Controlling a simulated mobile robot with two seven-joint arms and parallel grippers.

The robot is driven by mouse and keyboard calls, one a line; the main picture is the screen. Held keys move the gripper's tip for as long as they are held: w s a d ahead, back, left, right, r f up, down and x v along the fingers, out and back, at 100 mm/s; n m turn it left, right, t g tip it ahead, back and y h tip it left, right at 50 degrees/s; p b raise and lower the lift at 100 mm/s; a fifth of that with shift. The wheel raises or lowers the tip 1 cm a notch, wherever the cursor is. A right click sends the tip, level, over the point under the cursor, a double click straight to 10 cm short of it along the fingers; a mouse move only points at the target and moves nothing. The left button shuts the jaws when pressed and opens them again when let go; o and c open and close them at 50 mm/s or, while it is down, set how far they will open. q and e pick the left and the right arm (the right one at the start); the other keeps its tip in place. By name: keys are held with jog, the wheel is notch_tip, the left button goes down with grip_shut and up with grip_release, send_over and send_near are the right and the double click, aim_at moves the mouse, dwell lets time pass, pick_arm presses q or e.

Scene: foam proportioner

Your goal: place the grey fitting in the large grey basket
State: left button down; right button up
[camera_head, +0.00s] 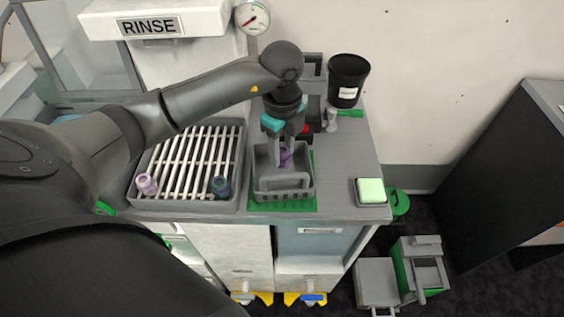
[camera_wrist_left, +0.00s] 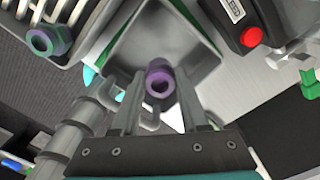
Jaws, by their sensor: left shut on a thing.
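My left gripper (camera_head: 284,158) reaches down over the large grey basket (camera_head: 286,193), which sits on a green mat on the counter. It is shut on a fitting (camera_head: 287,158) that looks purple with some grey. In the left wrist view the fitting (camera_wrist_left: 160,84) shows its round hole between the fingertips (camera_wrist_left: 158,92). The basket (camera_wrist_left: 205,50) lies behind it in that view. The head view does not settle whether the fitting is above the rim or inside. My right gripper is not in view.
A slatted rack (camera_head: 187,160) left of the basket holds a pale purple fitting (camera_head: 147,184) and a dark teal fitting (camera_head: 220,187). A black cup (camera_head: 347,78) stands behind. A pale green block (camera_head: 371,190) lies at the right. Counter between basket and block is clear.

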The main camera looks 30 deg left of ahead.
aim_at(282, 161)
pick_arm(q)
jog(key=shift+f+b, duration=0.35)
jog(key=shift+f, duration=1.75)
jog(key=shift+f, duration=0.15)
jog(key=shift+c, duration=2.1)
grip_release()
jog(key=shift+r, duration=0.35)
notch_tip(282, 161, up, 12)
jog(key=shift+f+p, duration=0.15)
jog(key=shift+p, duration=0.7)
